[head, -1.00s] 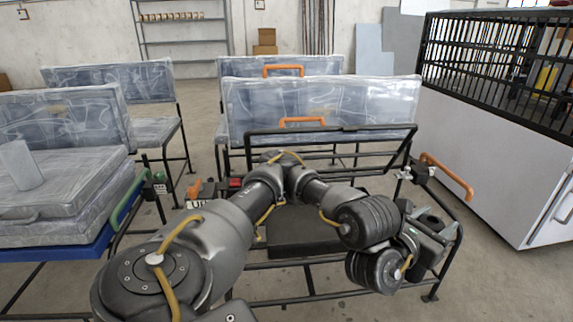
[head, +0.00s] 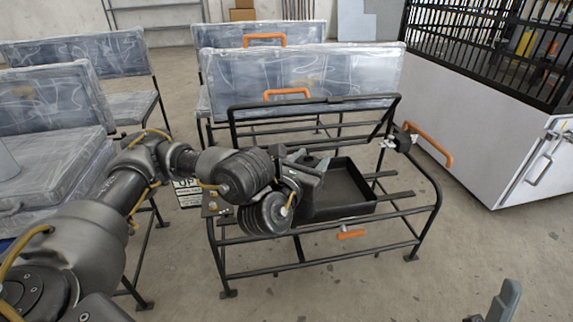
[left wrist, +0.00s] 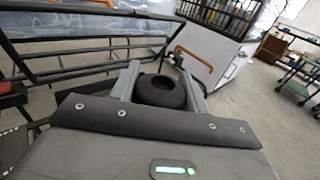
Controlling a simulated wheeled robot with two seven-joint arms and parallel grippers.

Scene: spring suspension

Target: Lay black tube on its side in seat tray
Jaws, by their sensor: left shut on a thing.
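The seat tray (head: 347,212) is a shallow black open box set in the black metal seat frame. My left gripper (head: 310,165) is at the tray's left back side in the head view, apparently above its edge. In the head view I cannot make out the tube clearly against the dark gripper and tray. A grey part of my right gripper (head: 494,306) shows at the bottom right edge, mostly cut off.
The raised black back frame (head: 315,104) stands behind the tray. Wrapped seats (head: 300,78) stand behind and at left. A white cabinet (head: 480,155) with a black cage is at right.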

